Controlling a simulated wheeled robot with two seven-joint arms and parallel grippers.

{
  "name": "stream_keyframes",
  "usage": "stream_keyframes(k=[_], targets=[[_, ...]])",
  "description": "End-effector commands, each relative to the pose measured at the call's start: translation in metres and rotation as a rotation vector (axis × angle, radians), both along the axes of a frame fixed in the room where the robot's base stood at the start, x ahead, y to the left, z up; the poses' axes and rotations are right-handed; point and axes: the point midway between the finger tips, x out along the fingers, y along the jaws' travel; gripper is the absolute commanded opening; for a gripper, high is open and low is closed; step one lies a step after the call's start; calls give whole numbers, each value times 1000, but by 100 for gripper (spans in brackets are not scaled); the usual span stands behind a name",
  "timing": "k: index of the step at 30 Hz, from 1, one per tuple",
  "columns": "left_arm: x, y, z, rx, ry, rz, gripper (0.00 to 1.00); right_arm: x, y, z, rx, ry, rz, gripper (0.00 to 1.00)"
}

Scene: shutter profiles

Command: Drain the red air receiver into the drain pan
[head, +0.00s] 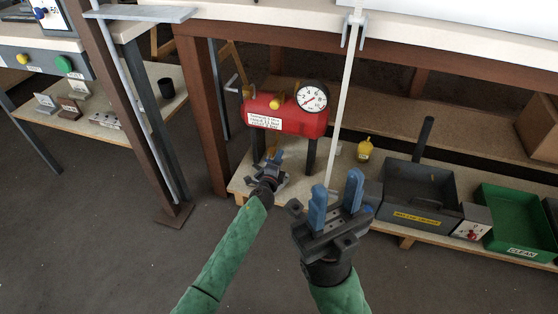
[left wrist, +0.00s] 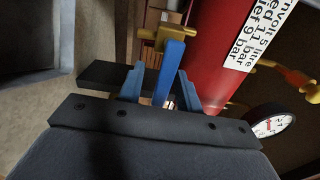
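The red air receiver (head: 292,122) stands on legs on a low wooden shelf. Its round gauge (head: 312,96) faces me; the gauge also shows in the left wrist view (left wrist: 272,125). My left gripper (head: 271,165) is low beside the receiver's left end. In the left wrist view its fingers are apart, with a blue lever (left wrist: 168,75) between them. A brass valve (left wrist: 160,40) is at the lever's end. My right gripper (head: 336,197) is open and empty, in front of the shelf. A dark grey pan (head: 390,200) with a yellow label, possibly the drain pan, is right of the receiver.
A green tray (head: 500,205) marked CLEAN and a small box with a red control (head: 472,228) are at the right. A brown post (head: 205,115) rises left of the receiver. The left floor is clear.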

Motion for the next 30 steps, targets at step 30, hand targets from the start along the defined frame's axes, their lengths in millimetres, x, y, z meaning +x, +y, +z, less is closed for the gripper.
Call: stream_keyframes(k=[30], targets=[[-72, 24, -1, 0, 1, 1, 35, -1, -5, 21, 38, -15, 9, 36]])
